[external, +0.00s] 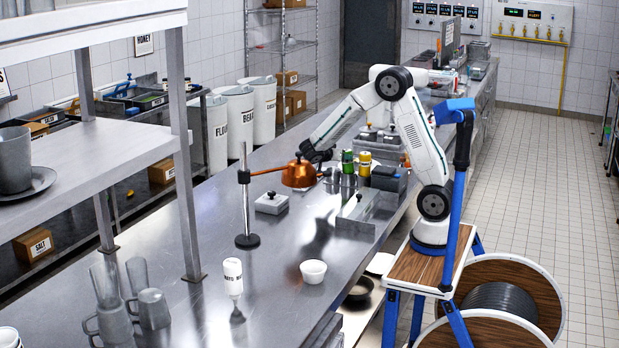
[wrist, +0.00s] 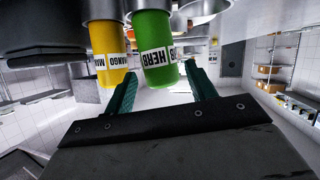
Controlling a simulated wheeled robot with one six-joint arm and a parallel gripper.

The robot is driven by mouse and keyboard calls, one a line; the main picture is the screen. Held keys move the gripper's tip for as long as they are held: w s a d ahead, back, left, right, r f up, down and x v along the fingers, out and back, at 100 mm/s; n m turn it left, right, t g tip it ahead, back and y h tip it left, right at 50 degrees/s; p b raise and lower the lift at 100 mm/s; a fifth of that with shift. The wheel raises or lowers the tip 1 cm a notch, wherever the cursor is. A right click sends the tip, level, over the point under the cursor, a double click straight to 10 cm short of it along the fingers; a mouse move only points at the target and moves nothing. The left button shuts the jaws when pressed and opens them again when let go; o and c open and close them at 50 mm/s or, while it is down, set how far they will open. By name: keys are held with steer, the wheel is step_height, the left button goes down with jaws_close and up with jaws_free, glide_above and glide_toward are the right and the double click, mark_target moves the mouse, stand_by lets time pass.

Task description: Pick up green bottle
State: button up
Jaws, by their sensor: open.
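The green bottle (external: 347,161), labelled HERB, stands in a metal holder on the steel counter. In the wrist view it appears inverted (wrist: 155,40), with the yellow MANGO bottle (wrist: 106,48) at its left. My gripper (external: 320,155) is just left of the green bottle in the external view, close to the copper pot. In the wrist view my open gripper (wrist: 161,72) has one green finger on each side of the green bottle's near end. The finger at left lies between the two bottles. I cannot tell whether either finger touches a bottle.
The copper pot (external: 298,174) stands close below my gripper. The yellow bottle (external: 365,163) is right beside the green one. Grey containers (external: 389,178) stand to the right. A lidded metal box (external: 272,203) and upright rod (external: 246,200) are nearer. The counter's near middle is mostly clear.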

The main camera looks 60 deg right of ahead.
steer(key=x, duration=0.7)
steer(key=shift+s+d, duration=0.15)
steer(key=c, duration=0.5)
